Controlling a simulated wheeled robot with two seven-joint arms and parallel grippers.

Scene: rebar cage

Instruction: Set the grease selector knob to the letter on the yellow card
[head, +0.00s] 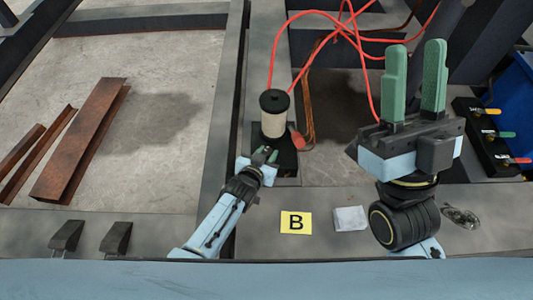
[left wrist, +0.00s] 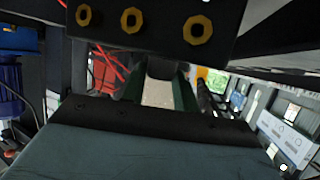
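The yellow card (head: 296,222) lies on the grey deck and shows the letter B. A pale cylinder with a black lid (head: 274,116) stands on a dark base (head: 287,160), with red hoses rising behind it. I cannot make out the selector knob or its letters. My left gripper (head: 265,155) is low in front of the cylinder, close to its base. In the left wrist view its green fingers (left wrist: 158,90) are apart, with a pale surface and a dark shape visible between them. My right gripper (head: 415,78) is raised at the right, its green fingers apart and empty.
A white folded cloth or paper (head: 350,218) lies right of the card. A black block with yellow, green and red levers (head: 490,138) stands at the far right, near a blue bin (head: 515,90). Rusty steel pieces (head: 82,140) lie on the floor at left.

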